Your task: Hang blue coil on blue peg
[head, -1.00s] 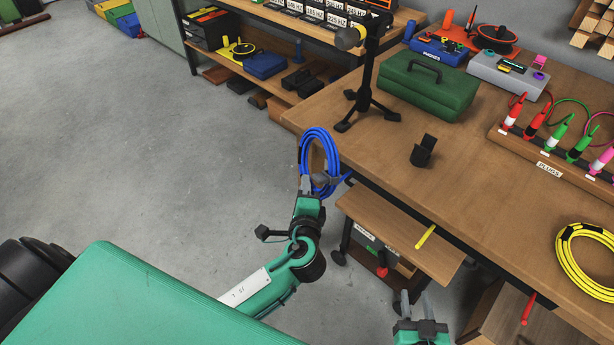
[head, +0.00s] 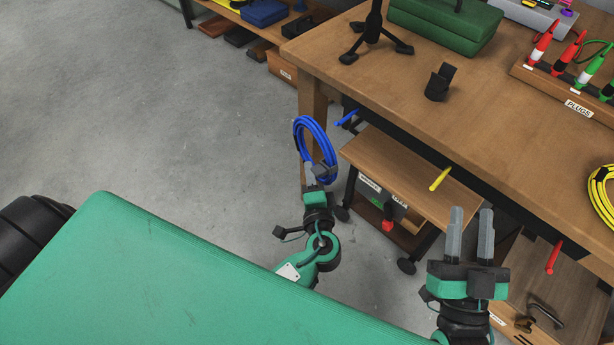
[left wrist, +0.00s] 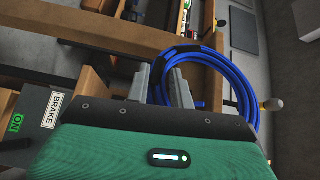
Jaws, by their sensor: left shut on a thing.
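The blue coil (head: 314,148) is a ring of blue cable with dark ties. In the left wrist view the coil (left wrist: 232,75) hangs around and past the fingers (left wrist: 162,84). The blue peg (head: 347,118) sticks out from the bench's front edge, just right of the coil and apart from it in the picture. My right gripper (head: 471,236) is open and empty in front of the bench, near the yellow peg.
A yellow peg (head: 440,179) and a red peg (head: 553,258) stick out along the same bench edge. A yellow coil (head: 603,190) lies on the bench (head: 400,110). A lower shelf (head: 405,170) is below the pegs. Open floor lies to the left.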

